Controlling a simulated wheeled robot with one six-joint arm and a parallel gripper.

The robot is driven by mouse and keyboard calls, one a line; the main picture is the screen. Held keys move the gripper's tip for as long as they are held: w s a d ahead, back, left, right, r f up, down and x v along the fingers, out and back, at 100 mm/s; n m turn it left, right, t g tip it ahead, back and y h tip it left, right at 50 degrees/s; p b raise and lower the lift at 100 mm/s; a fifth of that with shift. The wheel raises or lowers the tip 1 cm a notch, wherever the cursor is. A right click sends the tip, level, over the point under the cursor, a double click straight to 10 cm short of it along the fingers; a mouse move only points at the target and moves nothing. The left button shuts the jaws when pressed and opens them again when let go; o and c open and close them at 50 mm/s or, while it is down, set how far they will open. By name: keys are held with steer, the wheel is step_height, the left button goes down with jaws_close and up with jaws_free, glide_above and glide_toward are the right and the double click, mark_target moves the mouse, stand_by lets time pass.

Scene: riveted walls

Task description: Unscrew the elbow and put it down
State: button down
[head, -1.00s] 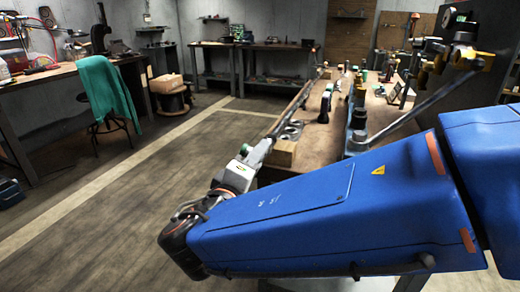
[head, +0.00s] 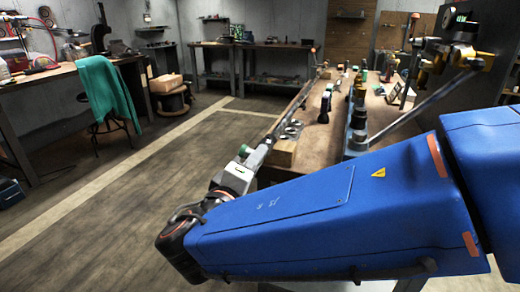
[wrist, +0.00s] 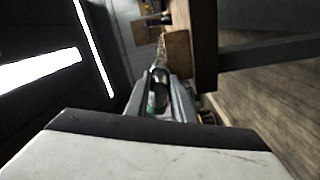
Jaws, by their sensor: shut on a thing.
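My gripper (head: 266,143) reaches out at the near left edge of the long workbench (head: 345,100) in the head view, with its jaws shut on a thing. In the wrist view, a dark, shiny metal piece (wrist: 160,76) sits between the gripper's fingers (wrist: 160,97). I take it for the elbow, but its shape is largely hidden by the fingers. A thin rod or pipe seems to run on beyond the fingers. I cannot tell whether the elbow is still threaded to it.
A wooden block (head: 282,153) stands on the bench's near left corner, close beside my gripper, with metal rings (head: 292,130) behind it. A black tool (head: 324,104) and several fittings stand further along. A stool with a green cloth (head: 105,88) is left. The floor between is clear.

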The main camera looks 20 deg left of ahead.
steer(key=shift+s, duration=0.3)
steer(key=c, duration=2.2)
jaws_free()
jaws_close()
steer(key=shift+s, duration=0.15)
steer(key=shift+s+a, duration=0.2)
steer(key=shift+s, duration=1.55)
steer(key=shift+a, duration=0.1)
